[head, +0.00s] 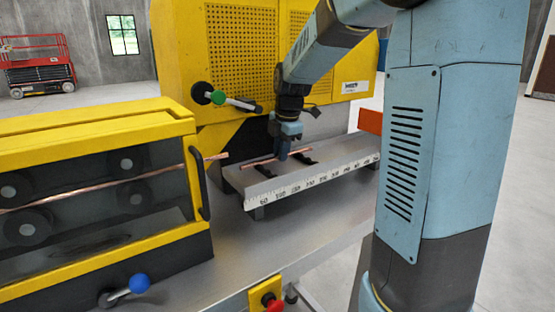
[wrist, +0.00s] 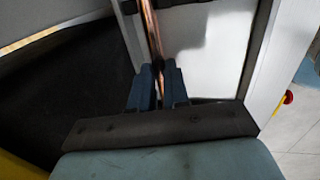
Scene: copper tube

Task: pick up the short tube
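The short copper tube (head: 258,161) lies across dark supports on a grey metal tray with a number scale along its front. In the wrist view the tube (wrist: 151,35) runs from the top edge down between my fingers. My gripper (head: 284,154) points down at the tube's middle and hides part of it. In the wrist view my gripper's two blue fingers (wrist: 158,78) stand on either side of the tube, with a small gap showing. I cannot tell whether either finger touches it.
A longer copper tube (head: 100,186) runs through rollers in the yellow machine (head: 92,142) at left, its end sticking out toward the tray (head: 320,180). A green-tipped lever (head: 217,97) juts from the yellow panel behind. A blue-knobbed lever (head: 138,284) is at the front. Bare metal bench lies before the tray.

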